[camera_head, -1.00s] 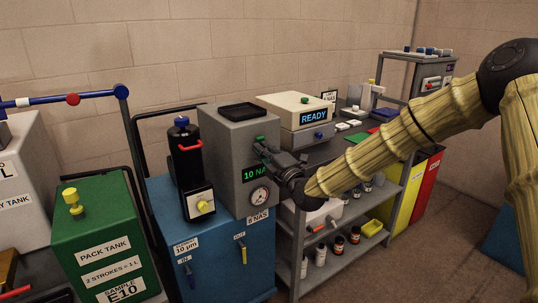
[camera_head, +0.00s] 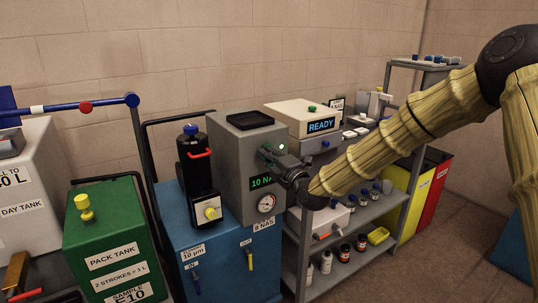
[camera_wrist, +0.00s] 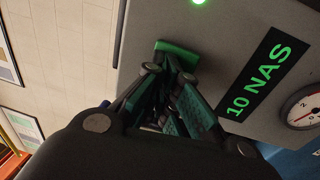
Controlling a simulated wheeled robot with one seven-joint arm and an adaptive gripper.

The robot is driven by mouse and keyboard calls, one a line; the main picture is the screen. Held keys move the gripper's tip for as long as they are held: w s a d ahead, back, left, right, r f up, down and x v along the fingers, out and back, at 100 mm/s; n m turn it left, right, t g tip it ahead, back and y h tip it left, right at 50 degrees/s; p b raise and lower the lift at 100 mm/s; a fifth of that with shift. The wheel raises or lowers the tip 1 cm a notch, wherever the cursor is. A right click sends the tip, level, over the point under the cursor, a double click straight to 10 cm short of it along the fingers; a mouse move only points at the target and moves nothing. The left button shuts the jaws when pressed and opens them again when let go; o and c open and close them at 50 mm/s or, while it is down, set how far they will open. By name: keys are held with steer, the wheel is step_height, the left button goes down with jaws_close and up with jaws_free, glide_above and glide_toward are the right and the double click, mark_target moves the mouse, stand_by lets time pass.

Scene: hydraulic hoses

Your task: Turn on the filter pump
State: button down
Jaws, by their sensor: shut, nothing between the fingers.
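The filter pump unit is a blue cabinet (camera_head: 222,262) with a grey control box (camera_head: 237,150) on top. A green control (camera_head: 266,148) on the box front also shows in the wrist view (camera_wrist: 178,50), just beyond my fingertips. My gripper (camera_head: 270,155) is shut and empty, its tips at or very close to this control; contact is unclear. In the wrist view the fingers (camera_wrist: 172,68) partly cover the control's lower side. A bright green lamp (camera_head: 283,148) glows beside it. The display (camera_head: 262,183) reads 10 NAS, above a round gauge (camera_head: 266,203).
A black filter housing (camera_head: 198,165) with a yellow knob stands left of the box. The green pack tank (camera_head: 108,235) is further left. A READY instrument (camera_head: 305,115) and shelf rack with bottles (camera_head: 345,250) stand right, near my forearm.

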steer(key=shift+s+d+f, duration=0.1)
steer(key=shift+f, duration=0.1)
steer(key=s+d+r, duration=0.1)
steer(key=s+d, duration=0.2)
steer(key=s, duration=0.2)
steer(key=s+d+r+b, duration=0.1)
steer(key=s+d+r, duration=0.1)
steer(key=s+d, duration=0.2)
steer(key=shift+s, duration=1.25)
steer(key=s+d+f+m+g+h+p, duration=0.15)
steer(key=s+f+m, duration=0.3)
steer(key=f, duration=0.65)
steer(key=s+d+f+m+g+h+p, duration=0.1)
steer(key=s+d+f+m+g+h, duration=0.25)
steer(key=f, duration=0.75)
steer(key=s+d+f+m+g+h+p, duration=0.1)
steer(key=s+f+m+g+p, duration=0.1)
steer(key=s+f+m, duration=0.6)
steer(key=s+d+f+m+g+h+p, duration=0.1)
steer(key=s+d+f+m+g, duration=0.2)
steer(key=s+f, duration=0.3)
steer(key=s+d+f+m+g+h+p, duration=0.1)
steer(key=s+d+f+m+g, duration=0.2)
steer(key=s, duration=1.2)
steer(key=s+d+f+m+g+h+p, duration=0.2)
steer(key=s+d+f+m+g, duration=0.1)
steer(key=s+f, duration=0.6)
steer(key=shift+s, duration=1.25)
